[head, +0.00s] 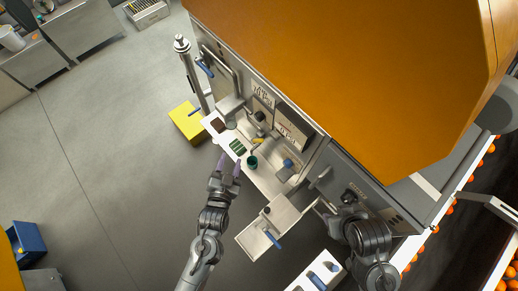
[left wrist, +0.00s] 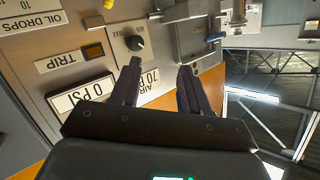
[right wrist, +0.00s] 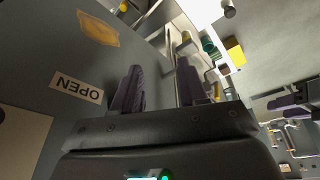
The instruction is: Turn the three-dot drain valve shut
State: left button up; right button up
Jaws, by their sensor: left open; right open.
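No three-dot mark can be made out in any view, so I cannot tell which valve is the drain valve. In the head view, one blue handle (head: 204,68) is on the upper pipework and another blue handle (head: 273,241) is at the lower steel box. My left gripper (head: 229,168) is open and empty beside the machine's front shelf. In the left wrist view its open fingers (left wrist: 160,75) point at the control panel.
The orange-topped machine (head: 340,70) fills the upper right. Its front shelf (head: 263,180) holds small green, dark and blue-capped items. A steel box (head: 282,213) juts out below. A yellow block (head: 188,122) stands on the floor. The floor (head: 110,160) at left is largely clear.

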aim_at(259, 141)
pick_arm(q)
jog(key=w+d+f+m+t+b, duration=0.1)
jog(key=w+d+f+b, duration=0.15)
jog(key=f+b, duration=0.4)
jog(key=w+d+f+t+b, duration=0.1)
jog(key=d+f+t+b, duration=0.1)
jog(key=d+f+b, duration=0.35)
jog(key=shift+h, duration=0.5)
jog(key=shift+w+d+f+b, duration=0.3)
jog(key=shift+w+b, duration=0.3)
jog(key=shift+w, duration=1.3)
jog(key=shift+w+d+f+b, duration=0.25)
jog(key=shift+w+b, duration=0.3)
jog(key=shift+w, duration=1.3)
jog(key=shift+w+d+f+b, duration=0.25)
jog(key=shift+w+b, duration=0.35)
jog(key=shift+w, duration=1.3)
grip_shut()
